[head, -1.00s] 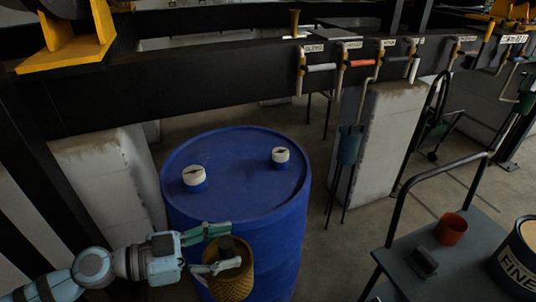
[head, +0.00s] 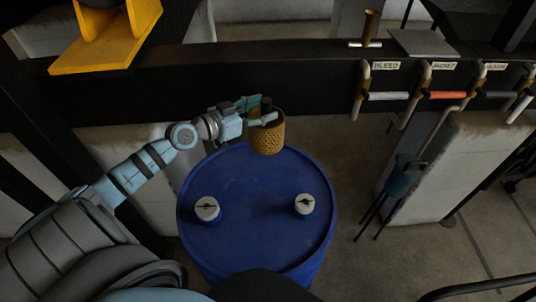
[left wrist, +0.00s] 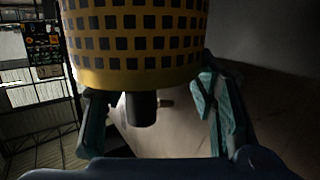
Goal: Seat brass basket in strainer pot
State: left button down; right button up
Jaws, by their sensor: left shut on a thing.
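The brass basket (head: 267,137) is a perforated, golden cup. My left gripper (head: 258,115) is shut on it near its top and holds it upright at the drum's far edge in the picture, apparently in the air. In the left wrist view the basket (left wrist: 135,45) fills the top, with a dark stub (left wrist: 141,108) between the fingers of my left gripper (left wrist: 155,112). A small blue-grey vessel (head: 402,180) on thin legs stands below the valves at right; I cannot tell whether it is the strainer pot. My right gripper is not in view.
A blue drum (head: 257,225) with two white caps stands below the basket. A black beam (head: 290,68) crosses behind, with labelled valve handles (head: 440,95) at right. A yellow bracket (head: 110,45) hangs upper left. A dark rail (head: 480,288) is at lower right.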

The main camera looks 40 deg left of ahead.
aim_at(250, 134)
pick_arm(q)
jog(key=f+b, duration=0.1)
jog(key=f, duration=0.1)
jog(key=s+f+b, duration=0.1)
jog(key=f, duration=0.1)
jog(key=f+b, duration=0.1)
jog(key=f, duration=0.1)
jog(key=shift+s+f, duration=0.25)
notch_tip(250, 134, down, 12)
jog(key=s+b, duration=0.1)
jog(key=b, duration=0.8)
jog(key=shift+b, duration=0.35)
jog(key=c, duration=1.1)
grip_release()
jog(key=shift+f, duration=0.2)
jog(key=o, duration=0.4)
jog(key=shift+w+d, duration=0.1)
jog(key=shift+w, duration=0.05)
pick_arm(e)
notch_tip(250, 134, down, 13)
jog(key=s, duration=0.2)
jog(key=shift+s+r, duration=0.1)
